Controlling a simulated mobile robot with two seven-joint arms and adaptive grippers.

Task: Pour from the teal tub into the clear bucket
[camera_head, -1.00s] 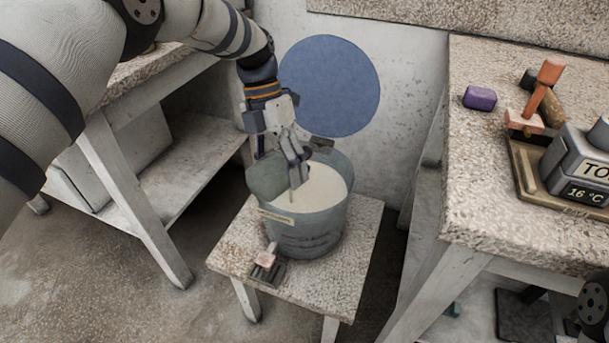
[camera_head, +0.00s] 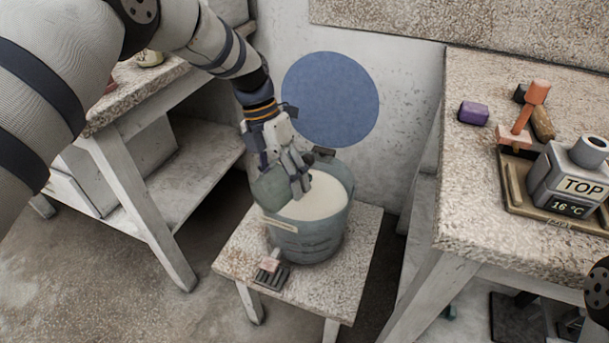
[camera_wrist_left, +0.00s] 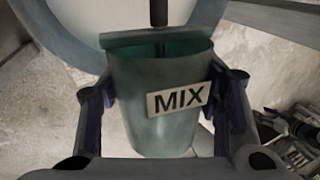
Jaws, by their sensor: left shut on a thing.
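The teal tub (camera_head: 269,189) is tilted at the left rim of the clear bucket (camera_head: 308,241). In the left wrist view the tub (camera_wrist_left: 160,75) carries a "MIX" label, and its mouth faces the bucket. My left gripper (camera_head: 298,178) is shut on the tub, with a finger on each side of it in the wrist view. The bucket stands upright on a small speckled stool and holds a pale, off-white mass. I cannot see a stream between tub and bucket. My right gripper is not in view.
The stool top (camera_head: 345,270) has a small brush-like tool (camera_head: 270,268) near its front left corner. A workbench stands at left.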

